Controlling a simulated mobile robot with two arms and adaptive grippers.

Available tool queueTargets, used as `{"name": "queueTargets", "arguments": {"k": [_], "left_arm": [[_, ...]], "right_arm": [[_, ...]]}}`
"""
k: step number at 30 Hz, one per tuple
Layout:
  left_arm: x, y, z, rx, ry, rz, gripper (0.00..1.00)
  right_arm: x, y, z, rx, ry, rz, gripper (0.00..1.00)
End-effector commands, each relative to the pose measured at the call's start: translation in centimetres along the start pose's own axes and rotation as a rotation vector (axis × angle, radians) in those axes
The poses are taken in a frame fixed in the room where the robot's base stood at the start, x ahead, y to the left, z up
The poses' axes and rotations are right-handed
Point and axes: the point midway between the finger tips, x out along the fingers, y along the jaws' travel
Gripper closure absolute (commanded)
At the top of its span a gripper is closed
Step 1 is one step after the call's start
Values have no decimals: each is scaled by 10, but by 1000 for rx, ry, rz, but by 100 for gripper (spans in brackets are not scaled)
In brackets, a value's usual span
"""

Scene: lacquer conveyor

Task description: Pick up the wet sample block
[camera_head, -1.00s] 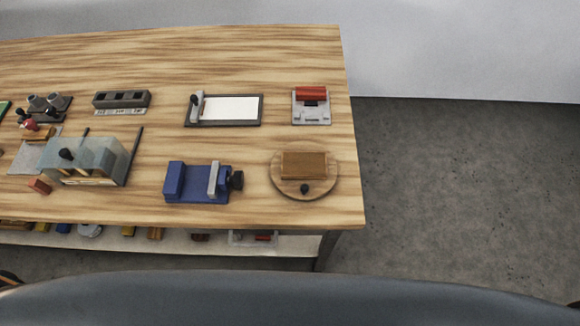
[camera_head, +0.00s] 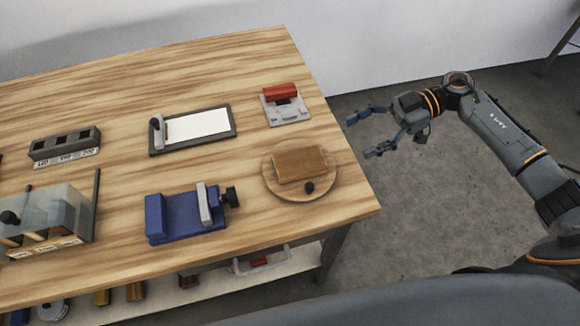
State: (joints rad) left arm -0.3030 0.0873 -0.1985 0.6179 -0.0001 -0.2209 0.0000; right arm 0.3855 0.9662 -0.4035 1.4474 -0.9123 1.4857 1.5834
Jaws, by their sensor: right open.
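A brown wooden block (camera_head: 299,163) lies flat on a round wooden turntable (camera_head: 292,190) near the right edge of the table. It looks like the sample block; whether it is wet I cannot tell. My left gripper is out of view.
A blue vise (camera_head: 178,216) stands left of the turntable. Behind are a red-topped device (camera_head: 285,106), a clipboard-like tray with a white sheet (camera_head: 197,124) and a grey slotted holder (camera_head: 65,146). A glassy box (camera_head: 45,218) stands at left. A shelf (camera_head: 200,287) runs below.

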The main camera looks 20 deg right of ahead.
Motion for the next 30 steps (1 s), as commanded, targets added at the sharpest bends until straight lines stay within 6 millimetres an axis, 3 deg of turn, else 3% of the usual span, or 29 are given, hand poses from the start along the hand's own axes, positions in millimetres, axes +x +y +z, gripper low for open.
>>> {"name": "queueTargets", "arguments": {"k": [9,17,25,30], "left_arm": [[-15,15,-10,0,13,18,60],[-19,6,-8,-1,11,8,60],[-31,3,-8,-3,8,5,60],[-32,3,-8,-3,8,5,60]], "right_arm": [[61,0,-3,1,7,-2,23],[82,1,-1,1,7,1,23],[120,4,4,1,9,1,23],[130,4,5,1,6,3,23]]}}
